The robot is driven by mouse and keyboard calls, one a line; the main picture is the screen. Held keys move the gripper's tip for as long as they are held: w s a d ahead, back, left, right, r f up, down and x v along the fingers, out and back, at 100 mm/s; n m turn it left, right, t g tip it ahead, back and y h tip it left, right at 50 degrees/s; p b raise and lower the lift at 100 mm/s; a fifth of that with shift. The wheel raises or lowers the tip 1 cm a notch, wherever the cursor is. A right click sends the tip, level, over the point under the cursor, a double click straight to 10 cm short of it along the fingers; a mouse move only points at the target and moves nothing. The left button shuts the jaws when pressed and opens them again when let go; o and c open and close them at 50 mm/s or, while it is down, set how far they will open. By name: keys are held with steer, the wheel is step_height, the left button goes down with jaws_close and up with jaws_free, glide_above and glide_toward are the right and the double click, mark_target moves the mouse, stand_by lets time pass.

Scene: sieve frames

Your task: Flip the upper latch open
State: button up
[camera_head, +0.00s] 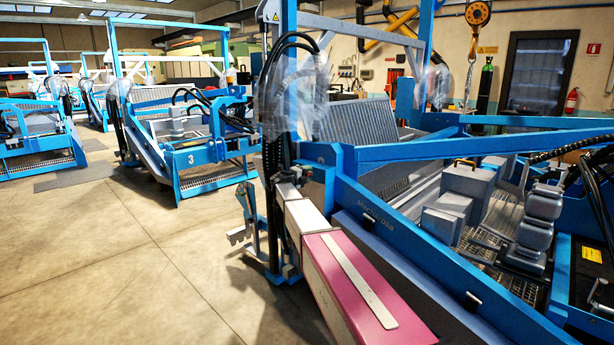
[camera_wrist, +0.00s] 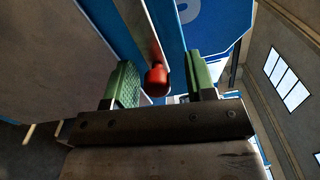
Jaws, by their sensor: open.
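In the wrist view, my gripper (camera_wrist: 160,84) is open, with a green-padded finger on each side. A rounded red knob (camera_wrist: 155,80) shows between the two fingers, with a gap on both sides. It appears at the end of a narrow bar along a blue machine part (camera_wrist: 215,25). I take the knob to be the latch handle, but cannot tell for certain whether it is the upper latch. In the head view, the blue machine (camera_head: 375,225) fills the right side.
Blue uprights and black hoses (camera_head: 270,90) stand close to the working area. A yellow hook (camera_head: 478,14) hangs at the upper right. Another blue machine (camera_head: 205,165) marked 3 stands further back. Open concrete floor (camera_head: 120,255) lies to the left.

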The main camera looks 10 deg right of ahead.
steer(key=v, duration=1)
steer(key=shift+s+a, duration=0.2)
steer(key=shift+a, duration=0.1)
steer(key=s+d+f+m+g+y, duration=0.3)
steer(key=s+d+f+m, duration=0.1)
steer(key=s+f+m, duration=0.7)
steer(key=s+d+f+m+g+y, duration=0.35)
steer(key=s+f+m, duration=0.45)
steer(key=s+m, duration=0.3)
steer(key=s+a+f+m+g+y, duration=0.1)
steer(key=s+f+m+y, duration=0.3)
steer(key=s+m, duration=0.5)
steer(key=s+a+f+m+g+y, duration=0.2)
steer(key=s+m, duration=0.8)
steer(key=s, duration=0.5)
step_height(320, 180, down, 2)
steer(key=shift+f+m+g+y, duration=0.25)
steer(key=shift+g+y, duration=0.3)
steer(key=shift+y, duration=0.5)
steer(key=shift+w, duration=0.1)
